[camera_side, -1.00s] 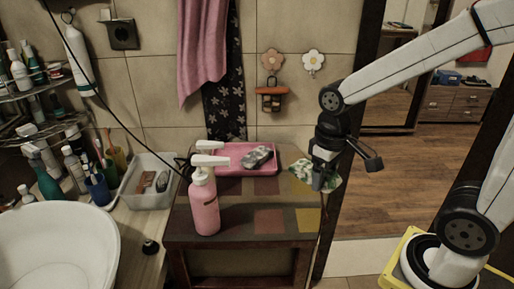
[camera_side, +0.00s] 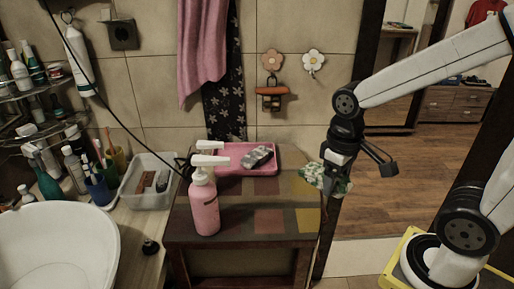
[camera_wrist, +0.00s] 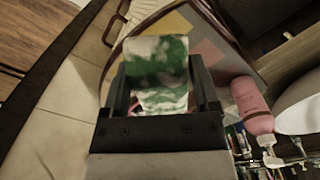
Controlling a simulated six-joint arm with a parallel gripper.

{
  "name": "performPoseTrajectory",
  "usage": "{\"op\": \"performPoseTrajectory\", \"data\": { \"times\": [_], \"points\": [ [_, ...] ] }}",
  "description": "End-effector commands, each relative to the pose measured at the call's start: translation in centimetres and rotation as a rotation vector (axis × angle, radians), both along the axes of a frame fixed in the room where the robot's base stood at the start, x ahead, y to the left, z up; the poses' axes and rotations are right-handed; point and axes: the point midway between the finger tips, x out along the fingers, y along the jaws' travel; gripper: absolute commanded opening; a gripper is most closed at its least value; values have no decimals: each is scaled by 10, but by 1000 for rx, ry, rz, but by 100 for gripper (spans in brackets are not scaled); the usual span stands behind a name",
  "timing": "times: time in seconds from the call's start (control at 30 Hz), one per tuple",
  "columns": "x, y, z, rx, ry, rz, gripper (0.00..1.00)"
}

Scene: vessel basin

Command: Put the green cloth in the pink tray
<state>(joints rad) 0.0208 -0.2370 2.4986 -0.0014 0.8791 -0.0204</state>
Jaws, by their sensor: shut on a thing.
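The green cloth (camera_side: 338,186), green and white patterned, hangs from my gripper (camera_side: 325,172) at the right edge of the small table in the side view. In the wrist view the cloth (camera_wrist: 158,62) fills the space between the two fingers of my gripper (camera_wrist: 160,95), which is shut on it. The pink tray (camera_side: 232,168) lies on the table's back part, to the left of my gripper. A grey and white patterned item (camera_side: 258,157) lies in the tray.
A pink pump bottle (camera_side: 205,208) stands on the table in front of the tray; it also shows in the wrist view (camera_wrist: 250,105). The tabletop (camera_side: 268,222) right of the bottle is clear. A clear bin (camera_side: 150,185) and a white basin (camera_side: 55,245) are at left.

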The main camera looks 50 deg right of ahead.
Motion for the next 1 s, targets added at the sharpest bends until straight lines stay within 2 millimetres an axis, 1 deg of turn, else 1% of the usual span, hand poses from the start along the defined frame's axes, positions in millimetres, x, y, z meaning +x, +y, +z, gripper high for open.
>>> {"op": "performPoseTrajectory", "data": {
  "times": [0.77,1.0],
  "points": [
    [78,-1,-35,0,1,0,13],
    [94,-1,-58,0,3,0,13]
  ]
}}
